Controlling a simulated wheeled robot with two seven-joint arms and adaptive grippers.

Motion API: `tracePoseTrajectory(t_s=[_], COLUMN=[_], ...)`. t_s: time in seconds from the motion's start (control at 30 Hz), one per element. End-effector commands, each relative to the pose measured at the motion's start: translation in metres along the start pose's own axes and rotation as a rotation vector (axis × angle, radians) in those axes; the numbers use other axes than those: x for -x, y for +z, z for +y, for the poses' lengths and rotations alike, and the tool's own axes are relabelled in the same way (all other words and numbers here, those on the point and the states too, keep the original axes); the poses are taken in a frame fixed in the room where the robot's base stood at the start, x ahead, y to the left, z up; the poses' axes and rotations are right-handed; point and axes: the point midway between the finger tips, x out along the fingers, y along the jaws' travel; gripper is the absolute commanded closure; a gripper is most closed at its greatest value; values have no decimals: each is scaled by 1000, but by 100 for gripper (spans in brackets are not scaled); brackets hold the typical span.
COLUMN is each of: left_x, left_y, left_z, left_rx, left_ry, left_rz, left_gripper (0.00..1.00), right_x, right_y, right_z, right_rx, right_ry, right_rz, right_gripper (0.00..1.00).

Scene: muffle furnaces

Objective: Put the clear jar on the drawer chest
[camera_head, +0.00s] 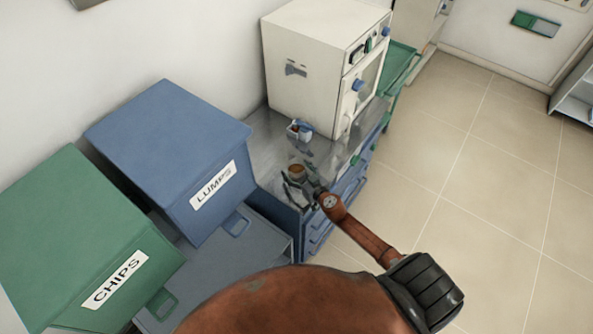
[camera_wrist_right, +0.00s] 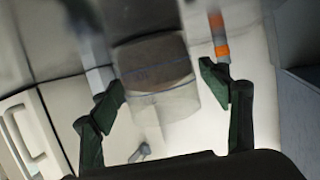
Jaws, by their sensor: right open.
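The clear jar (camera_head: 297,171) shows a brown part at its top and stands at the front of the blue drawer chest's (camera_head: 345,200) metal top, as far as the view shows. My right gripper (camera_head: 299,184) is at the jar, its fingers partly covering it. In the right wrist view the jar (camera_wrist_right: 152,65) shows a brown band above a clear, pale part. It sits between the open fingers of my right gripper (camera_wrist_right: 160,85), with gaps visible on both sides. My left gripper is out of view.
A white furnace (camera_head: 312,70) stands on the chest top behind the jar. A small white and blue item (camera_head: 299,130) lies between them. A blue LUMPS bin (camera_head: 170,150) and a green CHIPS bin (camera_head: 75,240) are at the left. The tiled floor (camera_head: 480,190) at right is clear.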

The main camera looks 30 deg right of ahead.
Motion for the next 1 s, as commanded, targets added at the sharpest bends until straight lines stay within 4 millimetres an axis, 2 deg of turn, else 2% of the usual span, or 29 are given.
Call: tracePoseTrajectory(t_s=[0.3,0.5,0.7,1.0], left_x=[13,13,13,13], left_y=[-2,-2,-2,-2], left_z=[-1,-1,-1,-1], left_rx=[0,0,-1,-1], left_ry=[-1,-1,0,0], left_rz=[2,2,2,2], left_gripper=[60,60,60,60], right_x=[64,100,118,120], right_y=[-1,0,-1,-1], right_z=[0,0,0,0], right_rx=[-2,-1,0,1], right_ry=[0,0,0,0], right_rz=[-1,0,1,1], right_gripper=[30,30,30,30])
